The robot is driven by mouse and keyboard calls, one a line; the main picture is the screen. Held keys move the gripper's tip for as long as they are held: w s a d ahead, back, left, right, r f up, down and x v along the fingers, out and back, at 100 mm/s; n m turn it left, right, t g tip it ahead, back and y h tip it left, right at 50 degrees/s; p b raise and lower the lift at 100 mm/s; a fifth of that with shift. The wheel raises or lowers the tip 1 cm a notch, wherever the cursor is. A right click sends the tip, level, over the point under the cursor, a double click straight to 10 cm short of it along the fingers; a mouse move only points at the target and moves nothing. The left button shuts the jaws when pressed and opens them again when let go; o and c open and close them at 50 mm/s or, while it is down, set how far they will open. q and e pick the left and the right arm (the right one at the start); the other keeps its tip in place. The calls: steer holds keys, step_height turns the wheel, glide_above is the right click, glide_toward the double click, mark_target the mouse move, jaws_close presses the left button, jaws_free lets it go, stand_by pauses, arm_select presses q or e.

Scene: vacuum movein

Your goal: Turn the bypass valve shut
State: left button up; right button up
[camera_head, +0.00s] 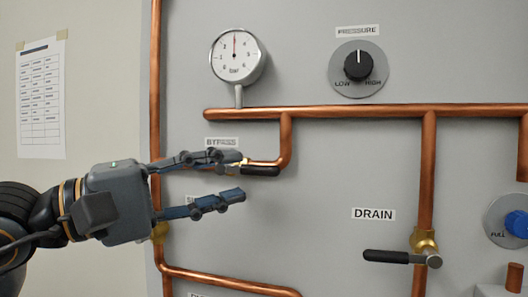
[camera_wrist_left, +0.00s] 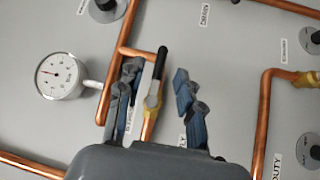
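The bypass valve has a brass body and a black lever (camera_head: 260,171) that points right, roughly along its copper pipe. It sits below the BYPASS label (camera_head: 221,142), partly covered by my upper finger in the head view. In the left wrist view its black lever (camera_wrist_left: 161,62) and brass body (camera_wrist_left: 152,101) show between my two fingers, nearer the left one. My left gripper (camera_head: 243,178) is open and empty in front of the panel; its fingers also show spread in the wrist view (camera_wrist_left: 158,72). Contact with the lever cannot be told. My right gripper is not in view.
A pressure gauge (camera_head: 238,58) and a PRESSURE knob (camera_head: 358,66) are above. A DRAIN valve with a black lever (camera_head: 386,257) is at lower right, near a blue knob (camera_head: 517,223). Copper pipes (camera_head: 370,111) stand out from the grey panel (camera_head: 320,200).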

mark_target(258, 171)
arm_select(q)
steer(key=p+x, duration=0.1)
steer(key=x, duration=0.4)
steer(key=shift+d+p, duration=0.25)
steer(key=shift+p, duration=0.1)
steer(key=shift+w+d, duration=0.2)
steer(key=shift+d, duration=0.1)
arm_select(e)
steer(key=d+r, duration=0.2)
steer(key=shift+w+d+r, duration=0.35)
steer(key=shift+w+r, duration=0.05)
arm_select(q)
steer(key=shift+w+d, duration=0.1)
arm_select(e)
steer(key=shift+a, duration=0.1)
arm_select(q)
steer(key=shift+c, duration=0.6)
jaws_close()
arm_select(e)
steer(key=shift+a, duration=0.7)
